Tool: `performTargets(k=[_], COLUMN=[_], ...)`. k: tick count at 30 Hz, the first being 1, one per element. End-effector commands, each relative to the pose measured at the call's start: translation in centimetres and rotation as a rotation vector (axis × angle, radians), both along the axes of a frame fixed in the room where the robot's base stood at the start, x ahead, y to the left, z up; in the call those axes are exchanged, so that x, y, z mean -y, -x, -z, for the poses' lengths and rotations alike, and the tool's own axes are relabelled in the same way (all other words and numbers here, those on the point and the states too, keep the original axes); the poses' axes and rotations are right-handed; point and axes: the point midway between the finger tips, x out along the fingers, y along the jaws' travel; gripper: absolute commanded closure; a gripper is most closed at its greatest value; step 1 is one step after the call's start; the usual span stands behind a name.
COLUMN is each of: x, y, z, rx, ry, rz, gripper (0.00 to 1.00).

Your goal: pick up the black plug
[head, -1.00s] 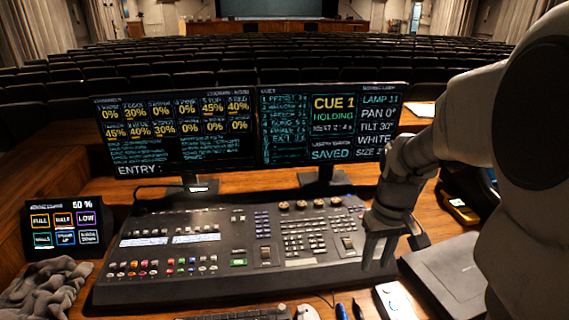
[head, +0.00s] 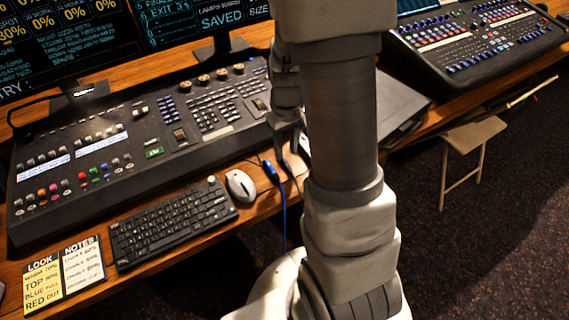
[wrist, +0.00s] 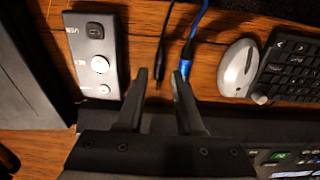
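The black plug (wrist: 161,52) lies on the wooden desk on the end of a thin black cable. In the wrist view it is just beyond the fingertips, in line with the gap between them. A blue plug (wrist: 186,62) on a blue cable lies close to its right, near the right finger. It also shows in the head view (head: 270,170). My gripper (wrist: 159,78) is open with nothing between its fingers. In the head view my gripper (head: 289,148) points down above the desk; my arm hides part of this area, and the black plug is hard to make out there.
A grey box with buttons (wrist: 96,58) lies left of the plugs in the wrist view. A mouse (head: 240,185) and a keyboard (head: 172,222) lie on the other side. The mixing console (head: 140,145) stands close behind my gripper. The desk's front edge is near.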

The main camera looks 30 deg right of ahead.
Motion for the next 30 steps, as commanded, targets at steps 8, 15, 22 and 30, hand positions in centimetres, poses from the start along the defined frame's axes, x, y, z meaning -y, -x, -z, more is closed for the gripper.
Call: performTargets(k=[8,15,22,30], x=[0.1,0.1,0.1,0.1], y=[0.5,0.4,0.4,0.4], z=[4.0,5.2,5.1,5.1], rx=[-0.006,-0.001,-0.001,-0.001], ry=[-0.001,0.0,0.0,0.0], rz=[-0.001,0.0,-0.001,-0.001], gripper=[0.64,0.64,0.78,1.0])
